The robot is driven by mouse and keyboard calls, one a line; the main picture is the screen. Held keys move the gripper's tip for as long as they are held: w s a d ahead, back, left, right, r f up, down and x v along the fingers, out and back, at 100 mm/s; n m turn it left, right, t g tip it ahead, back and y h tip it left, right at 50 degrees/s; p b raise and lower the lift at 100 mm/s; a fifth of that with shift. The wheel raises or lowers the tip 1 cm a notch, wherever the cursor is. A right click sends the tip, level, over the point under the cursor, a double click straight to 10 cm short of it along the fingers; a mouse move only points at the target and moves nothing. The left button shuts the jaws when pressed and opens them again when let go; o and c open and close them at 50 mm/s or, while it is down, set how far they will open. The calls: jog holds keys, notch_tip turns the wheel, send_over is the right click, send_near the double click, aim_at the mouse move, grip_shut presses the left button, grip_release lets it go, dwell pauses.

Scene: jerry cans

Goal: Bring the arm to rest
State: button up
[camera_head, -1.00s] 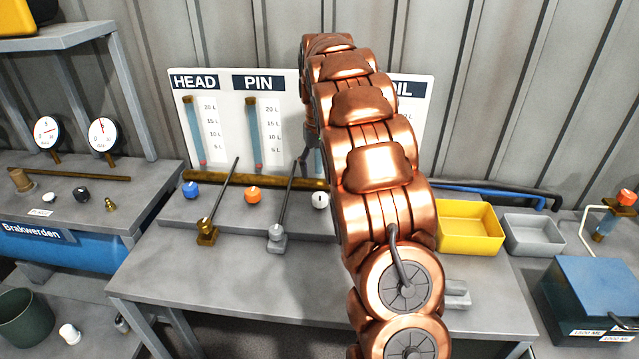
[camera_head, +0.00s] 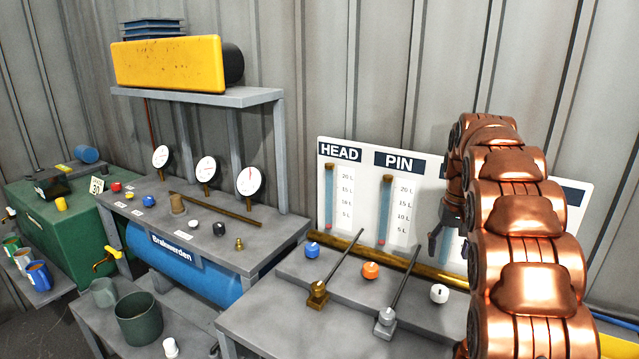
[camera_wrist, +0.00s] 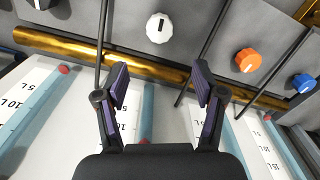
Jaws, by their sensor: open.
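My copper-coloured arm stands at the right of the head view, bent up and over toward the gauge board (camera_head: 350,160). My gripper (camera_head: 438,240) shows partly there, dark, just left of the arm and in front of the board. In the wrist view my gripper (camera_wrist: 160,90) has its two purple-lined fingers spread apart with nothing between them. Past the fingertips are a brass pipe (camera_wrist: 60,45) and a white knob (camera_wrist: 159,28). I cannot tell whether the fingers touch anything.
A grey bench carries a blue knob (camera_head: 312,249), an orange knob (camera_head: 370,270) and two levers, brass (camera_head: 318,291) and grey (camera_head: 385,318).

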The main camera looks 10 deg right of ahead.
jog(key=s+a+r+n+g, duration=0.1)
jog(key=s+a+r+n, duration=0.1)
jog(key=s+a, duration=1.55)
jog(key=s+a+f+n, duration=0.1)
jog(key=s+a+f, duration=0.2)
jog(key=s, duration=0.7)
jog(key=s+a+f+n, duration=0.1)
jog(key=s+a+f, duration=0.3)
jog(key=s, duration=0.6)
jog(key=shift+s+g, duration=0.4)
jog(key=shift+f, duration=0.1)
